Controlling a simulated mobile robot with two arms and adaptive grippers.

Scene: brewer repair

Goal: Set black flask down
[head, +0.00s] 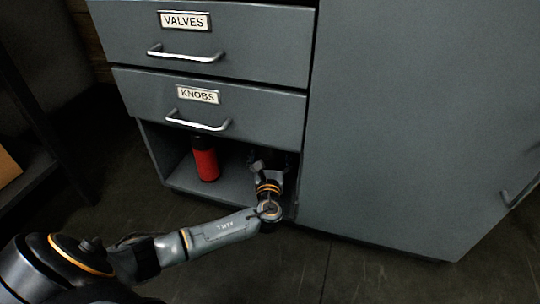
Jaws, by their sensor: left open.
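My left arm reaches from the lower left into the open compartment (224,190) under the drawers. My left gripper (266,163) is inside at its right side, with its jaws open. I cannot make out the black flask clearly; the area around and behind the gripper is very dark, and the wrist covers part of it. My right gripper is out of view.
A red flask (206,165) with a black top stands upright in the compartment, left of my gripper and apart from it. Above are closed drawers labelled KNOBS (240,105) and VALVES (250,45). A closed grey cabinet door (400,120) is at the right.

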